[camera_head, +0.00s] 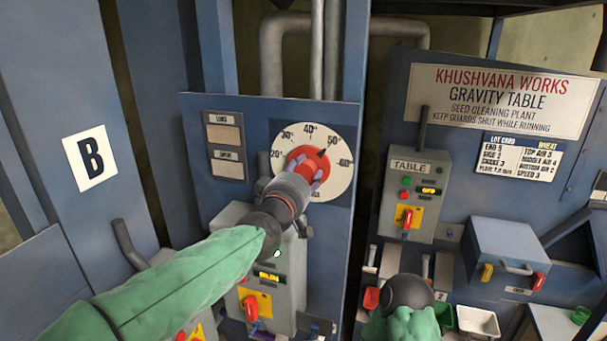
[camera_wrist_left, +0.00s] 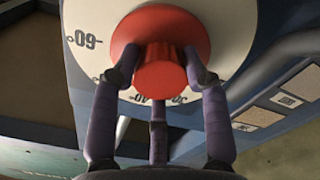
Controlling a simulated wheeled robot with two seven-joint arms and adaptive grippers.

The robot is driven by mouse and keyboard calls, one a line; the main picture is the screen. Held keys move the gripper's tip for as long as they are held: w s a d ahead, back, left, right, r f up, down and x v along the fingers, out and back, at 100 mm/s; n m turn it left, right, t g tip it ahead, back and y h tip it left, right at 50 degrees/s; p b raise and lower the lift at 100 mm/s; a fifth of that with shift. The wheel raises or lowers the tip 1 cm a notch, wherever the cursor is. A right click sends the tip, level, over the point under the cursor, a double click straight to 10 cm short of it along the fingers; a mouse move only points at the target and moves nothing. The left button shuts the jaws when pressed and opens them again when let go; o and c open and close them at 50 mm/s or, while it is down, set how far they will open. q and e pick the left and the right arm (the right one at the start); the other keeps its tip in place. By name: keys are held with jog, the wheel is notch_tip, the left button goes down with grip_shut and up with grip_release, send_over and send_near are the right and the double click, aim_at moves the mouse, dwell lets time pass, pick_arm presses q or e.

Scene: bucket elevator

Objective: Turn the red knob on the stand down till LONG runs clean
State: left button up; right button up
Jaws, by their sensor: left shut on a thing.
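The red knob (camera_head: 308,158) is on a white dial (camera_head: 333,180) marked from 20 to 60 on the blue stand. Its black pointer lies up and right, at about 50. My left gripper (camera_head: 302,186) is shut on the knob, its purple fingers around the rim. In the left wrist view the fingers (camera_wrist_left: 160,90) close around the red knob (camera_wrist_left: 160,72) from both sides and below. The LONG window (camera_head: 223,134) left of the dial looks tan; its grains are too small to tell. My right gripper is not seen; only part of my right arm shows.
A second sample window (camera_head: 228,169) sits under LONG. A grey switch box (camera_head: 280,282) is below the dial. The TABLE box (camera_head: 414,190) and a blue drawer (camera_head: 509,250) are to the right. Pipes (camera_head: 270,60) rise behind the stand.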

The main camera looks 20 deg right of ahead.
pick_arm(q)
jog(key=shift+d+f, duration=0.3)
jog(key=shift+f, duration=0.4)
jog(key=o, duration=1.1)
jog(key=shift+s, duration=0.1)
jog(key=shift+o, duration=0.2)
jog(key=shift+r, duration=0.25)
jog(key=shift+a+r, duration=0.15)
jog(key=shift+r, duration=0.05)
jog(key=v, duration=1.2)
